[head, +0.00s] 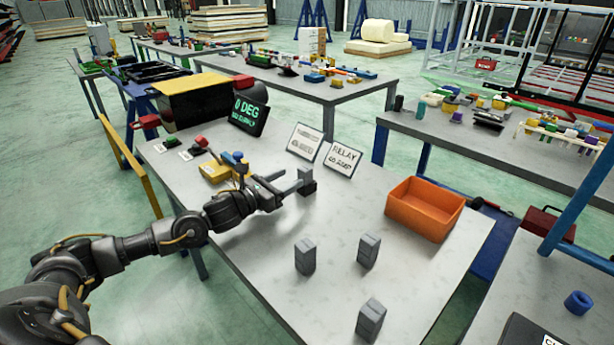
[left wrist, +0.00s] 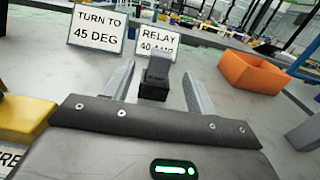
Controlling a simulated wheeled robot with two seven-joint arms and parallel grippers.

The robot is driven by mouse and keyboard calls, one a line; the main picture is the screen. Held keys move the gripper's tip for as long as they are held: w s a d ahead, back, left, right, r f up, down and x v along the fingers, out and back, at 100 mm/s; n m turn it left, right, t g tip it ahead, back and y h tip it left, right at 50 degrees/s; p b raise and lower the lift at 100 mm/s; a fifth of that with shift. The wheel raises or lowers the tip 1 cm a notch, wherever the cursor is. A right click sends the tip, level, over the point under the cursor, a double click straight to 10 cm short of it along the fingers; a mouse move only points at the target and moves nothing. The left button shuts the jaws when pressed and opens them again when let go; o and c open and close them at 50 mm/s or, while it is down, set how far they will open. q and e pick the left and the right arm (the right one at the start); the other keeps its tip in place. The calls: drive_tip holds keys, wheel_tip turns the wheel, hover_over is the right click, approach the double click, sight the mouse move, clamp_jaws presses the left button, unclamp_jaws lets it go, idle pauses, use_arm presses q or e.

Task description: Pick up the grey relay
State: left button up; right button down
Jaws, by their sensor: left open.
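A grey relay (head: 306,176) with a darker lower part stands upright on the near table, in front of the relay sign. My left gripper (head: 290,184) comes in low from the left, its fingers pointing at this relay. In the left wrist view the relay (left wrist: 158,68) shows between the two open fingers of the left gripper (left wrist: 159,72). I cannot tell whether either finger touches it. Three more grey blocks stand nearer on the table: one at left (head: 305,257), one at right (head: 368,251) and one at the front (head: 370,320). My right gripper is not in view.
An orange bin (head: 424,208) stands right of the relay; it also shows in the left wrist view (left wrist: 252,74). A relay sign (head: 342,159) and another sign (head: 305,142) stand behind. A yellow block (head: 214,172) lies beside my left wrist. The table's middle is clear.

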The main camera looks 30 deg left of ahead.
sight(310, 168)
use_arm(q)
drive_tip(key=x, duration=0.3)
drive_tip(key=shift+w+p, duration=0.3)
drive_tip(key=shift+w, duration=0.05)
drive_tip(key=shift+d, duration=0.1)
drive_tip(key=shift+w+d, duration=0.1)
drive_tip(key=shift+w, duration=0.25)
drive_tip(key=p+x, duration=0.1)
drive_tip(key=x, duration=0.3)
drive_tip(key=shift+w+d, duration=0.15)
drive_tip(key=shift+w, duration=0.2)
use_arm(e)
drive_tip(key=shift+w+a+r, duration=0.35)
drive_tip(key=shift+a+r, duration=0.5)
